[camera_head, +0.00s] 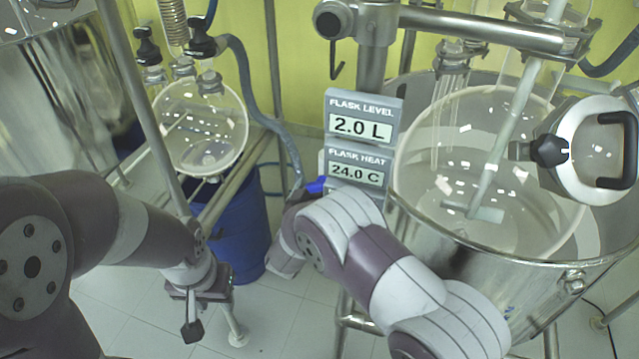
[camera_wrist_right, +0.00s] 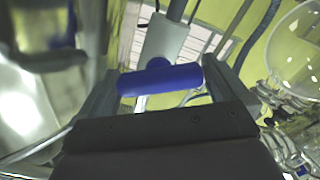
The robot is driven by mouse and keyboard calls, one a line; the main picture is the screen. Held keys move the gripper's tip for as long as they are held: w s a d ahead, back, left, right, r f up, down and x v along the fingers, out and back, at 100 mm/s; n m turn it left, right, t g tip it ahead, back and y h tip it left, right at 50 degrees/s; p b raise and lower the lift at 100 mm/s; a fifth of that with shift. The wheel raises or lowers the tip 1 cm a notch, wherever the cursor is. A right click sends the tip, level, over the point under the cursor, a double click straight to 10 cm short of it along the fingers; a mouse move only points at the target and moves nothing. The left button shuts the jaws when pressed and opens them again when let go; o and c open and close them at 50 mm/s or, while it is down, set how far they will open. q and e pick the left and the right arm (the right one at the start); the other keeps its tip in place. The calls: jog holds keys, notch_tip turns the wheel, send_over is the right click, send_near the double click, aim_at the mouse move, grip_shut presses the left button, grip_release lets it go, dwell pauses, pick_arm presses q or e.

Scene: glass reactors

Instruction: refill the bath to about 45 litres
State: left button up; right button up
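The steel bath (camera_head: 480,285) stands at right in the head view, with a large round glass flask (camera_head: 425,165) inside it. The bath's water level cannot be read. A blue handle (camera_head: 317,185) shows at the bath's left side, beside my right wrist. In the right wrist view the blue handle (camera_wrist_right: 160,79) lies crosswise between the fingers of my right gripper (camera_wrist_right: 162,88). Its ends are at both fingers; whether they press on it is unclear. My left gripper (camera_head: 198,300) hangs at lower left, away from the bath; its fingers are too small to judge.
Displays read flask level 2.0 L (camera_head: 362,125) and flask heat 24.0 C (camera_head: 358,174). A smaller glass flask (camera_head: 200,130) hangs at left on a metal frame. A blue container (camera_head: 235,235) stands below it. Tiled floor is open between the frame and bath.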

jog(key=shift+s+a, duration=0.15)
jog(key=shift+s, duration=0.2)
jog(key=b+v, duration=0.2)
jog(key=v, duration=1)
jog(key=shift+b, duration=0.3)
dwell(6.2)
